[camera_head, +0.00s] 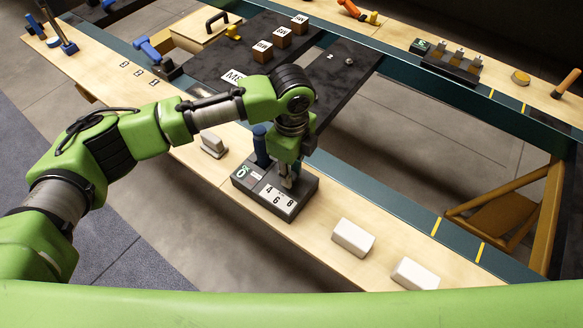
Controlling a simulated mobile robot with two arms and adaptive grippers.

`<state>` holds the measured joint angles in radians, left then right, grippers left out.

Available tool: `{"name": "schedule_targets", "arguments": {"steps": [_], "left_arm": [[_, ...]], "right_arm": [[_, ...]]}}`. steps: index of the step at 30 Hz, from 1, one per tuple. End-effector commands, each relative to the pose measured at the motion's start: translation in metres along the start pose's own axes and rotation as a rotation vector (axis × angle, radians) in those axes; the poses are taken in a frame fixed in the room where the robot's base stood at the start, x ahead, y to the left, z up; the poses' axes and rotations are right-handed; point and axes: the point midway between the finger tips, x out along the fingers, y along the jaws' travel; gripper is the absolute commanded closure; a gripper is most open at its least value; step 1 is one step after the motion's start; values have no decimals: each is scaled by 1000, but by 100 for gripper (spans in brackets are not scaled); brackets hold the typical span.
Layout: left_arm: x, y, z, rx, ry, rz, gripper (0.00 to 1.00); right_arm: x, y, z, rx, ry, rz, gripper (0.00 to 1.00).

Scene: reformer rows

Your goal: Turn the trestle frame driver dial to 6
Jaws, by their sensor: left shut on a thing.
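The driver dial unit is a dark box (305,190) on the near wooden bench, with white number plates reading 4, 6 and 8 and a teal-marked plate at its left end. My left gripper (288,182) points down onto the top of the box and is shut on the dial there. The dial's knob and pointer are mostly hidden by the fingers, so I cannot read its setting. My right gripper is out of view.

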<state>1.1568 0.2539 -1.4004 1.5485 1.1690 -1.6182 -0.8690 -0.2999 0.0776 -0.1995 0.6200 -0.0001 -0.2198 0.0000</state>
Motion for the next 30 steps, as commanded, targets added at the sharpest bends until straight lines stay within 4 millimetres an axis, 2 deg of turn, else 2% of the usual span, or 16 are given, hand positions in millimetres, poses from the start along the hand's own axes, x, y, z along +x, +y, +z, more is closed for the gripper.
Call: {"name": "schedule_targets", "arguments": {"steps": [1,15,24,30], "left_arm": [[-5,1,0,-27,1,3,100],[-6,1,-1,-410,2,4,100],[-4,0,0,-604,1,2,100],[-2,0,0,-677,0,1,100]], "right_arm": [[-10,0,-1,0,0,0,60],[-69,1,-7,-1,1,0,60],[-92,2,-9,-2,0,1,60],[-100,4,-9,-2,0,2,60]]}}
